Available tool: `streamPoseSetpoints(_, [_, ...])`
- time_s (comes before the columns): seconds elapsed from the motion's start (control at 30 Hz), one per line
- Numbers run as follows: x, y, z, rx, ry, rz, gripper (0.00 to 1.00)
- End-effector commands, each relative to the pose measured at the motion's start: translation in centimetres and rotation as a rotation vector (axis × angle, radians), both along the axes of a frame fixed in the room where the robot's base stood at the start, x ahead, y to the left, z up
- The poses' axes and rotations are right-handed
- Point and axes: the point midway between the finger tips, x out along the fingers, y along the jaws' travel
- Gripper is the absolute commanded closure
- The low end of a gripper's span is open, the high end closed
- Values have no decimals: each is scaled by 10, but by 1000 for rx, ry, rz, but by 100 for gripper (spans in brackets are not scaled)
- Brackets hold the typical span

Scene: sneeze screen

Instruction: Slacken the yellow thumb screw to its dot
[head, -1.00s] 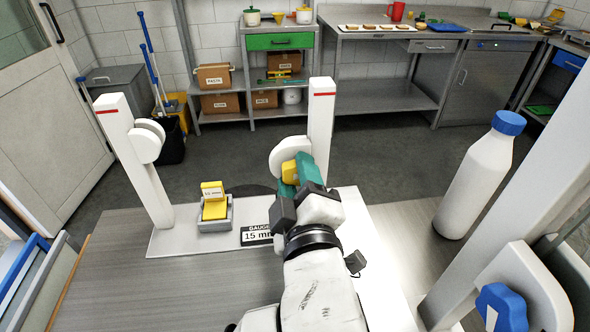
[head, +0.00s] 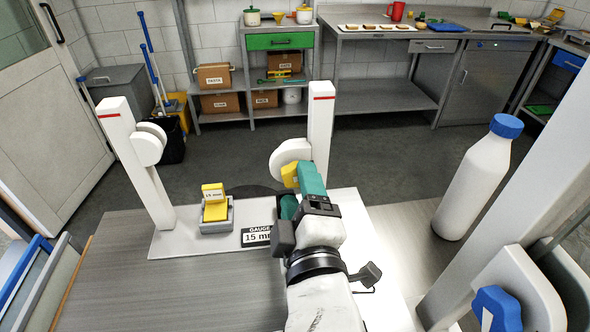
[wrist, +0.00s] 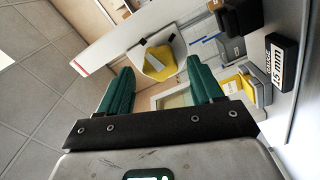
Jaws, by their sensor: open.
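The yellow thumb screw (head: 290,174) sits on a white round clamp (head: 291,153) at the right white post (head: 321,125). In the head view it is partly hidden by my gripper. The wrist view also shows the open fingers (wrist: 160,75). I cannot make out the dot.
A yellow block in a grey holder (head: 216,222) and a "15 mm" gauge sign (head: 257,236) stand left of my arm. A left white post (head: 135,165) stands beyond. A white bottle (head: 474,190) and a bracket with a blue knob (head: 497,309) are at right.

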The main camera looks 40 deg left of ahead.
Motion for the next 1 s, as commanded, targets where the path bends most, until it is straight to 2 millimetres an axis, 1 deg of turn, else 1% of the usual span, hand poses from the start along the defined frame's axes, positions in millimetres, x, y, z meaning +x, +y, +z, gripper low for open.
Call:
streamPoseSetpoints(0.43, [-20,-24,0,1,2,-1,34])
streamPoseSetpoints(1.0, [-22,-26,0,0,1,-1,34])
